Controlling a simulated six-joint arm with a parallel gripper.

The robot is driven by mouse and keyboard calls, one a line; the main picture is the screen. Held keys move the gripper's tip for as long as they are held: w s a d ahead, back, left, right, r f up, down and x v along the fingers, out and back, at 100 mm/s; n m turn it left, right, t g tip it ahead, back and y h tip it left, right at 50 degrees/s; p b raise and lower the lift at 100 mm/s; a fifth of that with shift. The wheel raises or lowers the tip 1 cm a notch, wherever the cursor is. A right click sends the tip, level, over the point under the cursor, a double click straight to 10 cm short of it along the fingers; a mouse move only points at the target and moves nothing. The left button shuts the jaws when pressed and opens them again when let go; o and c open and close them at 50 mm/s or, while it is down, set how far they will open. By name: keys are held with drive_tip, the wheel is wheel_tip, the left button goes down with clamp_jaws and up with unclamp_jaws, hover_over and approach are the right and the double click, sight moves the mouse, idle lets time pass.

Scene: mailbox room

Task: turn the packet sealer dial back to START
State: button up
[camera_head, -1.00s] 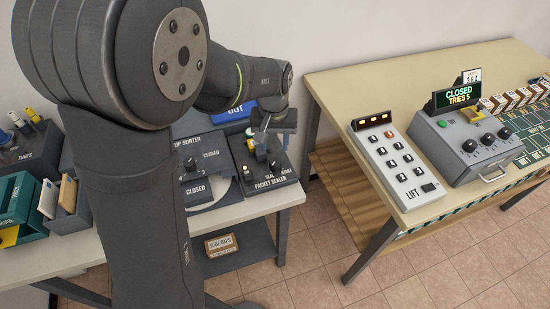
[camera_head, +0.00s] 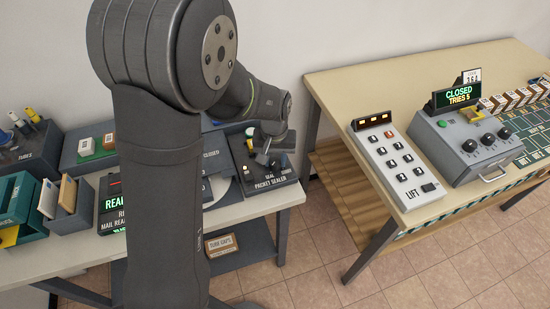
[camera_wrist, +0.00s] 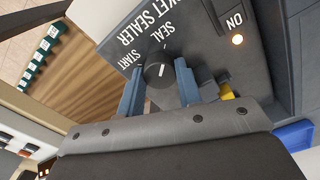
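The dark packet sealer (camera_head: 284,178) stands at the right end of the left table. Its round black dial (camera_wrist: 158,72) shows in the wrist view, with a pale pointer line; SEAL is printed above it and START at its upper left. My gripper (camera_wrist: 158,70) has its two blue-grey fingers apart, one on each side of the dial. The fingertips are close to the dial's sides; I cannot tell whether they touch. In the head view my gripper (camera_head: 263,157) is low over the sealer and hides its dial.
A yellow part (camera_wrist: 226,91) sits beside the right finger. A blue tray (camera_head: 228,116) is behind the sealer. A tube rack (camera_head: 28,145) and letter bins (camera_head: 70,210) stand at the left. The right table holds a lift keypad (camera_head: 395,160) and a CLOSED box (camera_head: 468,145).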

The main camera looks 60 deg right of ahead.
drive_tip(key=shift+n, duration=0.3)
drive_tip(key=n, duration=1)
drive_tip(key=shift+r+n, duration=0.1)
drive_tip(key=shift+n, duration=0.3)
drive_tip(key=n, duration=0.4)
drive_tip(key=shift+n, duration=2.2)
drive_tip(key=o, duration=0.7)
